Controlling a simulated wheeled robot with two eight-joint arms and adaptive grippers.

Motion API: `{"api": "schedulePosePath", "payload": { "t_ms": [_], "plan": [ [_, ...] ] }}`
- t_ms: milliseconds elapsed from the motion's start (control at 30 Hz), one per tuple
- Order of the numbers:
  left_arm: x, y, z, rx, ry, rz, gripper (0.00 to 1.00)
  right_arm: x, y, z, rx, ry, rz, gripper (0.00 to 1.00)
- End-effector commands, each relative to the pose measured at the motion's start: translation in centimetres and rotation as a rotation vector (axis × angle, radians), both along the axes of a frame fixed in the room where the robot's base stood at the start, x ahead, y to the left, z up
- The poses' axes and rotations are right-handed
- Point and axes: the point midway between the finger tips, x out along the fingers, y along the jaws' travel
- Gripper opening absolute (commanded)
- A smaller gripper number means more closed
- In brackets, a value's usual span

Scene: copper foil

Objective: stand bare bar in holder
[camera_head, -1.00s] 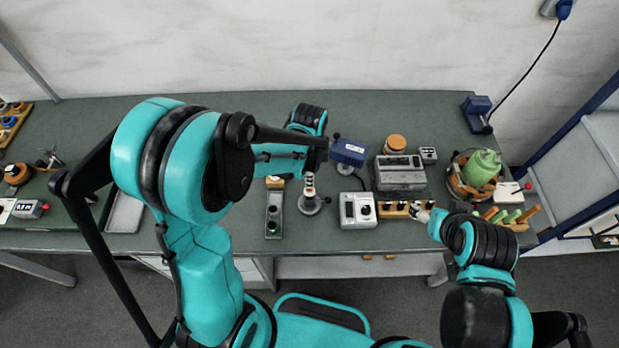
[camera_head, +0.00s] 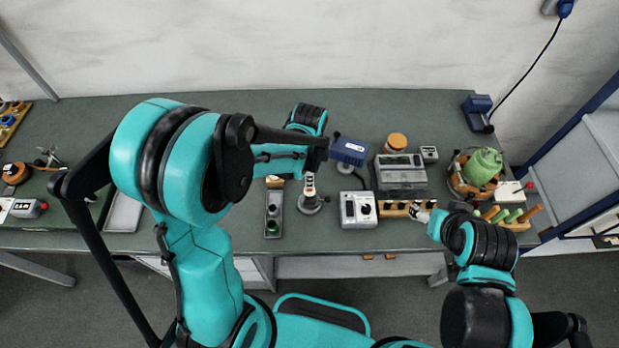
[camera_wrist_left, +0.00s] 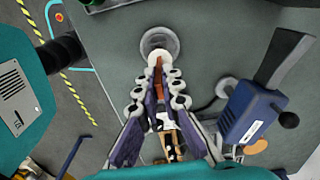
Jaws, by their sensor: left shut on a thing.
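My left gripper (camera_head: 309,186) points down over a round grey holder (camera_head: 311,204) near the middle of the bench. In the left wrist view the gripper (camera_wrist_left: 160,88) is shut on a narrow copper-brown bar (camera_wrist_left: 158,72). The bar's far end lies at the near edge of the round holder (camera_wrist_left: 159,43). I cannot tell whether the bar is seated in it or just above it. My right gripper (camera_head: 424,211) is beside a wooden block with dark pegs (camera_head: 393,208); its fingers are too small to read.
A white meter box (camera_head: 357,209) stands just right of the holder, and a dark narrow device (camera_head: 274,214) stands to its left. A blue device (camera_head: 349,152) is behind. A grey instrument (camera_head: 400,175) and a green object (camera_head: 482,166) are farther right. The back of the bench is mostly clear.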

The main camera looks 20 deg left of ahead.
Motion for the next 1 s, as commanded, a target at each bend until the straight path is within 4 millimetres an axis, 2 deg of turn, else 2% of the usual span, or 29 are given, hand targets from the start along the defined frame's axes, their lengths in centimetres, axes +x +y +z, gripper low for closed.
{"api": "schedulePosePath", "payload": {
  "t_ms": [667,1000],
  "plan": [
    [0.0,0.0,-1.8,0.0,0.0,0.0,0.0,0.0,0.0,-1.7,0.0,0.0,0.0,0.68],
    [0.0,0.0,-1.8,0.0,0.0,0.0,0.0,0.0,0.0,-1.7,0.0,0.0,0.0,0.68]
  ]
}}
